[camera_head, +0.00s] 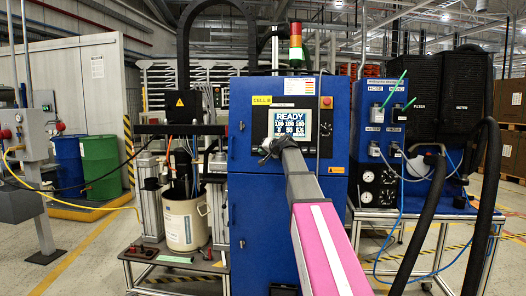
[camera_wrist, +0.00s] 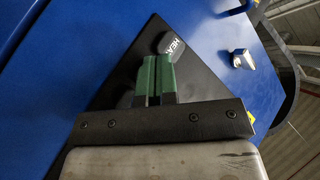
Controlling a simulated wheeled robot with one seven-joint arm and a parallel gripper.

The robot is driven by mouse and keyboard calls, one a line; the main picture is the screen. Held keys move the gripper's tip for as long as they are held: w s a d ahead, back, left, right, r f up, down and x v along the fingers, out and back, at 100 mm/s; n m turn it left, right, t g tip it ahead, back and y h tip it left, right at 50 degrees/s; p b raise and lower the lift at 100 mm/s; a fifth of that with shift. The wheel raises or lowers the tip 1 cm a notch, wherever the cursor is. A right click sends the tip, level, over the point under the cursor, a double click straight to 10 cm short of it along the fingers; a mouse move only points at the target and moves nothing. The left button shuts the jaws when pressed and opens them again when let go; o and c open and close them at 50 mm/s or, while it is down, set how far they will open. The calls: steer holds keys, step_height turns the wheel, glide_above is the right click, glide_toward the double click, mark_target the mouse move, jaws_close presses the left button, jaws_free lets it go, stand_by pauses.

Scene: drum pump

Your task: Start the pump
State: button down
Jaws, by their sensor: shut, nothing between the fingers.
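The blue pump cabinet (camera_head: 245,200) stands in the middle of the head view. My gripper (camera_head: 266,150) is at the screen's lower left edge. In the wrist view my gripper (camera_wrist: 157,58) has its two green fingers shut side by side and empty, in front of a dark panel (camera_wrist: 105,90). A grey key (camera_wrist: 172,45) marked HEA, its last letter unclear, shows just beyond the fingertips. Contact cannot be told. No pump key is readable in either view.
A cream drum (camera_head: 185,222) stands left of the cabinet between grey columns. A red stop button (camera_head: 327,102) is right of the screen. A silver latch (camera_wrist: 243,60) shows on the blue door. Black hoses (camera_head: 484,215) hang at the right.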

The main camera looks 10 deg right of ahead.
steer(key=shift+w+d+f, duration=0.1)
steer(key=shift+w+d, duration=0.05)
steer(key=shift+w, duration=0.3)
stand_by(0.5)
steer(key=shift+s, duration=0.15)
steer(key=shift+s+a+r, duration=0.2)
steer(key=shift+s+a, duration=0.1)
steer(key=shift+s, duration=0.4)
steer(key=s, duration=0.1)
steer(key=s+a, duration=0.1)
steer(key=s, duration=0.1)
steer(key=s+r, duration=0.1)
steer(key=shift+s+a, duration=0.2)
steer(key=shift+s, duration=0.15)
steer(key=shift+f, duration=0.1)
stand_by(0.6)
